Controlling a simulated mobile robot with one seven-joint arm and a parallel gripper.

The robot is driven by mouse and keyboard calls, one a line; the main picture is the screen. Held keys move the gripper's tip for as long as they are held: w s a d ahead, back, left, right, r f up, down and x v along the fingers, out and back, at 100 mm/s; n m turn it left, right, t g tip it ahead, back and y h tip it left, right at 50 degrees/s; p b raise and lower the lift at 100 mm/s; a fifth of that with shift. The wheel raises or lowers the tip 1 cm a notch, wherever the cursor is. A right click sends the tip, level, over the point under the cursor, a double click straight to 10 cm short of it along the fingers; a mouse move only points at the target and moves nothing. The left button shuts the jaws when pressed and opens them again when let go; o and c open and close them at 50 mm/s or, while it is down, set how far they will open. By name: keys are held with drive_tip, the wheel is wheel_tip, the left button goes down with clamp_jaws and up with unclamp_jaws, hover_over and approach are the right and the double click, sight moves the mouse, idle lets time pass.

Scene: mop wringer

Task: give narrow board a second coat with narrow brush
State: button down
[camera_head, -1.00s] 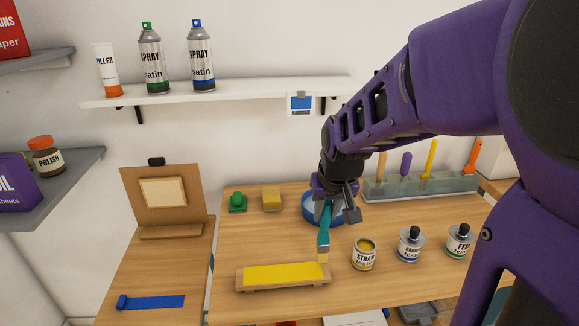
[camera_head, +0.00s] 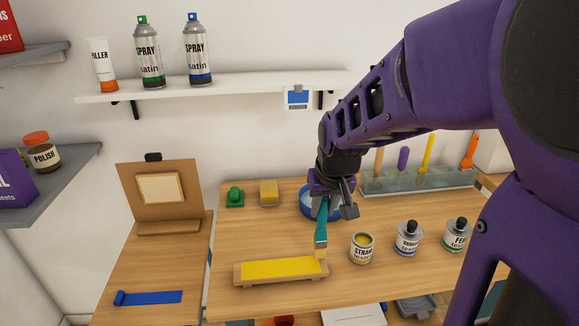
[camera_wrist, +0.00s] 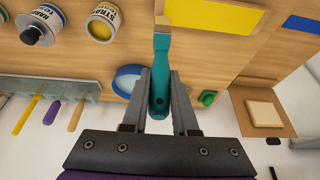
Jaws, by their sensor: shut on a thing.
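My gripper (camera_head: 330,203) is shut on the teal handle of the narrow brush (camera_head: 321,228), which points bristles down. The brush also shows between the fingers in the wrist view (camera_wrist: 161,65). The bristle end is at the right end of the narrow board (camera_head: 281,267); whether it touches cannot be told. The board's top is yellow and it rests on a wooden holder (camera_head: 281,281). An open can labelled STRAW (camera_head: 362,248), yellow inside, stands right of the brush.
Two bottles, one blue-banded (camera_head: 407,239) and one green-banded (camera_head: 457,236), stand right of the can. A blue round dish (camera_head: 308,205) is behind my gripper. A rack (camera_head: 375,181) holds several tools.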

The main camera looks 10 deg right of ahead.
drive_tip(key=shift+f+b, duration=0.4)
drive_tip(key=shift+f, duration=0.15)
drive_tip(key=shift+a, duration=0.1)
drive_tip(key=shift+a+b, duration=1.9)
drive_tip(key=shift+a, duration=7.35)
drive_tip(key=shift+s+d+p, duration=0.1)
drive_tip(key=shift+d+p, duration=0.9)
drive_tip(key=shift+d, duration=8.4)
